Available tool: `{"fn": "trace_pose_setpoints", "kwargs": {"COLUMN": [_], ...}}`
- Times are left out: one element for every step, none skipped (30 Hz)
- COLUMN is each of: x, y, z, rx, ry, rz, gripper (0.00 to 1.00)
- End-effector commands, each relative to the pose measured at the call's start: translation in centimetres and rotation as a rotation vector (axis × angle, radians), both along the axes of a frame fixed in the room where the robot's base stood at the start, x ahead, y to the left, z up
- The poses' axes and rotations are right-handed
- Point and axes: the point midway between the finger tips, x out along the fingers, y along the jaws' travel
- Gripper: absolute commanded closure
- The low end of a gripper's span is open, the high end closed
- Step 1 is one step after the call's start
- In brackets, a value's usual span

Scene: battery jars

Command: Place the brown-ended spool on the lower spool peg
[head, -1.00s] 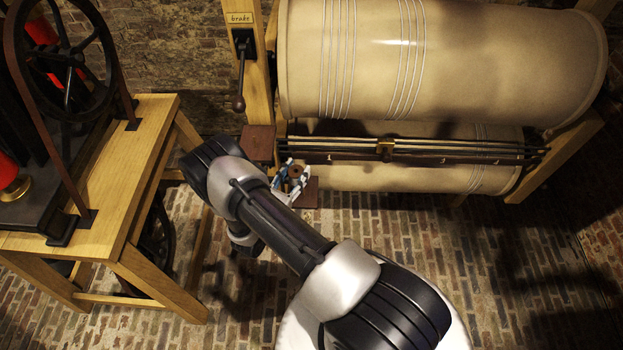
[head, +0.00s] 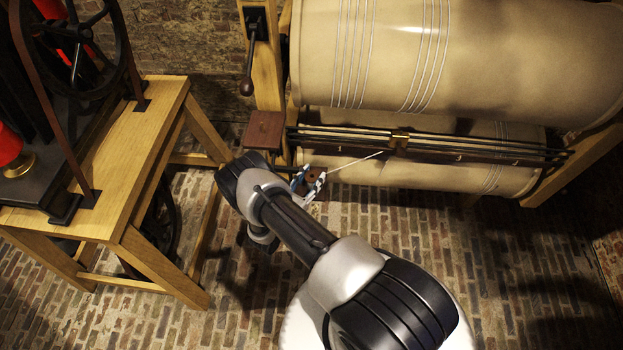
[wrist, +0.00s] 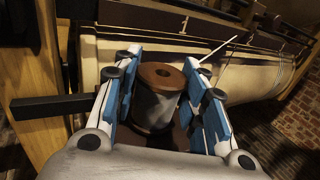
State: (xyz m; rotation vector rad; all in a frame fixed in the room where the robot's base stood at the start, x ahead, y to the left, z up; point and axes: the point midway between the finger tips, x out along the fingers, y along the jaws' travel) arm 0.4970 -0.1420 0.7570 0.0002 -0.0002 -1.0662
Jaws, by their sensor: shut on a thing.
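My gripper (wrist: 160,100) has its blue-padded fingers on either side of the brown-ended spool (wrist: 158,76), shut on it. In the head view, my gripper (head: 309,182) and the spool's brown end (head: 314,175) are small, just below the left end of the rail. A brown surface shows below the spool in the wrist view; I cannot tell whether it is its other end or a support. I cannot make out the lower spool peg.
Large cream drums (head: 460,50) stand behind. A wooden bench (head: 130,160) is at left. Brick floor lies open at right.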

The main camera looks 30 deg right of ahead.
Motion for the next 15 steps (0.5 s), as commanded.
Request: {"fn": "trace_pose_setpoints", "kwargs": {"x": [0.03,0.02,0.02,0.02,0.02,0.02,0.02,0.02,0.01,0.01,0.01,0.01,0.01,0.01,0.01], "y": [0.01,0.01,0.01,0.01,0.01,0.01,0.01,0.01,0.0,0.0,0.0,0.0,0.0,0.0,0.0], "z": [0.12,0.13,0.12,0.07,-0.03,-0.17,-0.27,-0.36,-0.28,-0.24,-0.22,-0.21,-0.21,-0.21,-0.2], "rx": [0.0,0.0,0.0,0.0,0.0,0.0,0.0,0.0,0.0,0.0,0.0,0.0,0.0,0.0,0.0], "ry": [0.0,0.0,0.0,0.0,0.0,0.0,0.0,0.0,0.0,0.0,0.0,0.0,0.0,0.0,0.0], "rz": [0.0,0.0,0.0,0.0,0.0,0.0,0.0,0.0,0.0,0.0,0.0,0.0,0.0,0.0,0.0], "gripper": [0.82,0.82,0.82,0.82,0.82,0.82,0.82,0.82,0.59,0.57,0.55,0.53,0.51,0.48,0.46]}}
